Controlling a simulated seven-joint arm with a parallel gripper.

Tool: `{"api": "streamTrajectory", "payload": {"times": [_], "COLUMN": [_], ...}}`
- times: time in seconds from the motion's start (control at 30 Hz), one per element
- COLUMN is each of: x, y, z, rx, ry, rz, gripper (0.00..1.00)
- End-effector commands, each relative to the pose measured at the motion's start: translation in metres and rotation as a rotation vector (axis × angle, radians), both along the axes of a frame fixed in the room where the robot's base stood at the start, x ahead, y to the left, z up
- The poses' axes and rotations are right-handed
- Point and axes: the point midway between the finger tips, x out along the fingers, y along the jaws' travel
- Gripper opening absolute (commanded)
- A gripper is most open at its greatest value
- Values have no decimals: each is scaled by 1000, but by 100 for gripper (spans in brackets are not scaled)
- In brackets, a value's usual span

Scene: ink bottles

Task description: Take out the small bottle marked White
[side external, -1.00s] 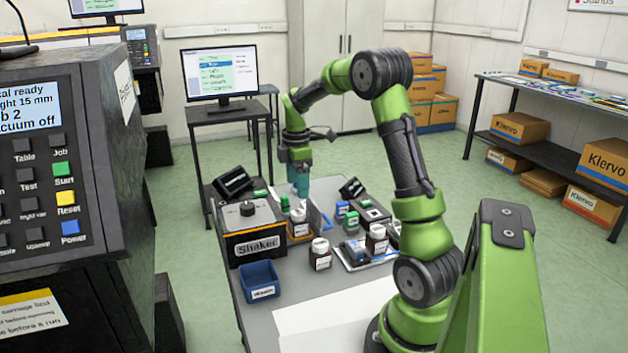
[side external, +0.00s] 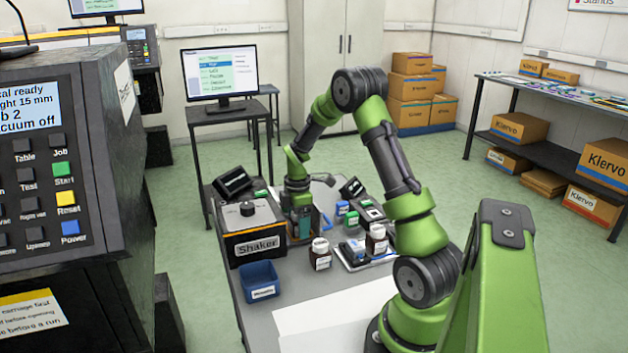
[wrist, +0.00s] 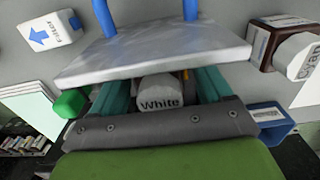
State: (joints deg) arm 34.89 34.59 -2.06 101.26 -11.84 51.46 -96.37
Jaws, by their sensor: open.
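The small bottle marked White (wrist: 160,93) shows in the wrist view as a pale cap with dark lettering, between my gripper's two teal fingers. My gripper (side external: 301,228) is open and low over the table, just right of the Shaker machine in the side view. In the wrist view my gripper (wrist: 163,82) has a finger on each side of the cap; I cannot tell whether either touches it. The bottle's body is hidden, and in the side view my gripper hides the bottle. A grey plate (wrist: 155,55) with blue posts stands close beside the fingertips.
The Shaker machine (side external: 252,232) stands left of my gripper. Brown bottles with white caps (side external: 320,254) and a blue bin (side external: 260,280) are nearer the camera. A bottle marked Cyan (wrist: 285,48) is at the right in the wrist view.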

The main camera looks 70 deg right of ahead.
Motion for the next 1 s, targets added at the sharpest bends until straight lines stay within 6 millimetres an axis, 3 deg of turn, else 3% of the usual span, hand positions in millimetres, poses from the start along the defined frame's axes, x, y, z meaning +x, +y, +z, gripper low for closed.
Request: {"api": "streamTrajectory", "payload": {"times": [0.13, 0.57, 0.83, 1.0], "x": [0, 0, 1, 1], "y": [0, 0, -1, -1], "z": [0, 1, 7, 37], "rx": [0, -1, -2, -4], "ry": [0, -1, -2, -5], "rz": [0, 0, 0, 0], "gripper": [79, 13, 12, 12]}}
